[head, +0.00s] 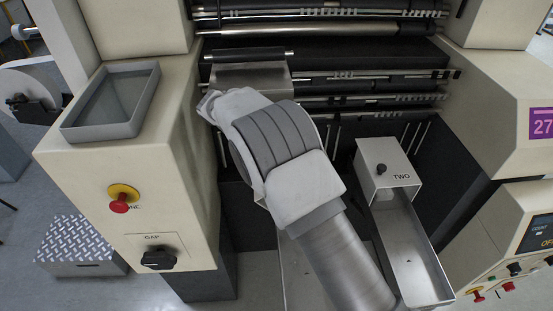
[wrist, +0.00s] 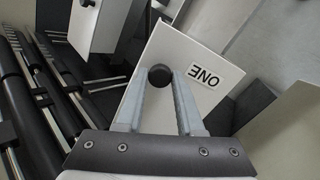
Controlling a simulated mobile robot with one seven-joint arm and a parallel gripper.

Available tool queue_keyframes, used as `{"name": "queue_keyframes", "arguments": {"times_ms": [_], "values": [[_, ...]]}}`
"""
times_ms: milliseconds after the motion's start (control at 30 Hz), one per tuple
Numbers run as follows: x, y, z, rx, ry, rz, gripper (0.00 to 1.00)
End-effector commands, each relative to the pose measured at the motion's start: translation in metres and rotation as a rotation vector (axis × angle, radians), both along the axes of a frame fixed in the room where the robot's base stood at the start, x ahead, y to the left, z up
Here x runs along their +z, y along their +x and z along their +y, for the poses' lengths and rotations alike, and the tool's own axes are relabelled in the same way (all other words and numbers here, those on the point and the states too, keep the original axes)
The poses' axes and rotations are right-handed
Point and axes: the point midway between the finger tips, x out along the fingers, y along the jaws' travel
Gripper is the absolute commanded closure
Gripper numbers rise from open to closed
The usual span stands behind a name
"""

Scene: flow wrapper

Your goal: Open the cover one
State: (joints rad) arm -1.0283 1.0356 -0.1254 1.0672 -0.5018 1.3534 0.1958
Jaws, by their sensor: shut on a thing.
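Cover one (wrist: 190,60) is a pale plate with a "ONE" label, upside down in the wrist view. Its round black knob (wrist: 160,77) sits between the two grey fingertips of my gripper (wrist: 161,84), which is shut on it. In the head view my arm and wrist hide the knob, the label and my fingers. I cannot tell from these views how far the cover is raised.
Cover two (head: 386,164), with its own black knob, sits right of my arm over a long metal trough (head: 415,255). Shiny rollers (head: 370,98) run across behind. A cream cabinet (head: 85,170) with a red button (head: 119,204) stands at left.

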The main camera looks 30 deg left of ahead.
Motion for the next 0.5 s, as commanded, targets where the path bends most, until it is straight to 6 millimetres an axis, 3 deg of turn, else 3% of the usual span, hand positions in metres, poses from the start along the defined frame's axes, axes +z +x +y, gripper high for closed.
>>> {"name": "queue_keyframes", "arguments": {"times_ms": [33,67,200,500], "values": [[0.0011,0.0005,0.0009,0.001,0.003,-0.002,1.00],[0.0011,0.0005,0.0009,0.001,0.003,-0.002,0.60],[0.0007,0.0003,0.0006,0.001,0.003,-0.001,0.35],[0.0006,0.0000,0.0005,0.000,0.001,0.000,0.33]]}}
